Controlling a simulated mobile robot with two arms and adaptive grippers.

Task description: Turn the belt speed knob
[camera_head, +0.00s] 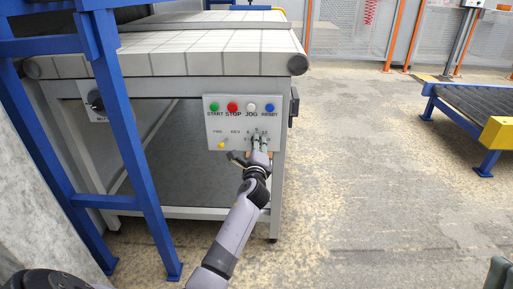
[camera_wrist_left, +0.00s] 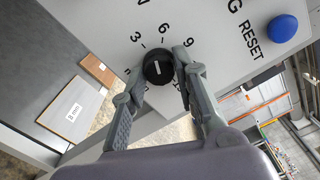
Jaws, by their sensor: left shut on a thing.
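The belt speed knob (camera_wrist_left: 158,68) is round and black with a short white mark. It sits on the grey control panel (camera_head: 214,132) among the printed numbers 3, 6 and 9; which number the mark points to is hard to tell. My left gripper (camera_head: 259,144) is at the lower right of the panel. In the left wrist view its fingers (camera_wrist_left: 159,78) are shut on the knob, one on each side. In the head view the gripper hides the knob. My right gripper is out of view.
Above the knob are green START (camera_head: 214,107), red STOP (camera_head: 232,107), white JOG (camera_head: 251,107) and blue RESET (camera_head: 269,107) buttons. A yellow-tipped FWD/REV switch (camera_head: 221,144) is to the left.

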